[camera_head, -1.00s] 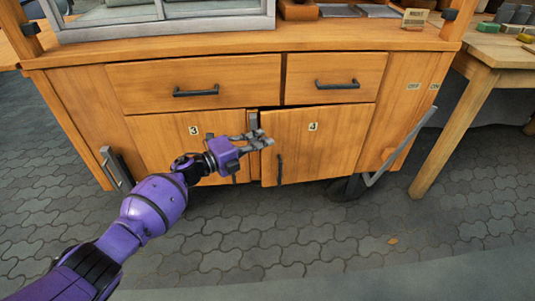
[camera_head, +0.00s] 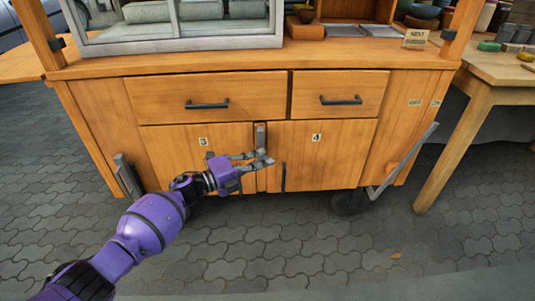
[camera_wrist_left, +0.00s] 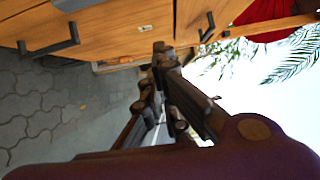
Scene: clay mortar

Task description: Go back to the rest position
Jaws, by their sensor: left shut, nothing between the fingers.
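My left gripper (camera_head: 268,157) is in front of the lower doors of a wooden cart, around the seam between door 3 (camera_head: 170,155) and door 4 (camera_head: 335,160). Its fingers are shut with nothing between them. I cannot tell whether they touch the cart. The left wrist view shows the dark fingers (camera_wrist_left: 160,62) close together, with cart wood and dark handles beyond. Both doors look closed. My right gripper is in neither view.
The wooden cart (camera_head: 75,90) fills the middle, with two closed drawers above the doors and a glass case (camera_head: 180,41) on top. A side table (camera_head: 490,95) stands at the right. The paved floor (camera_head: 300,240) in front is clear.

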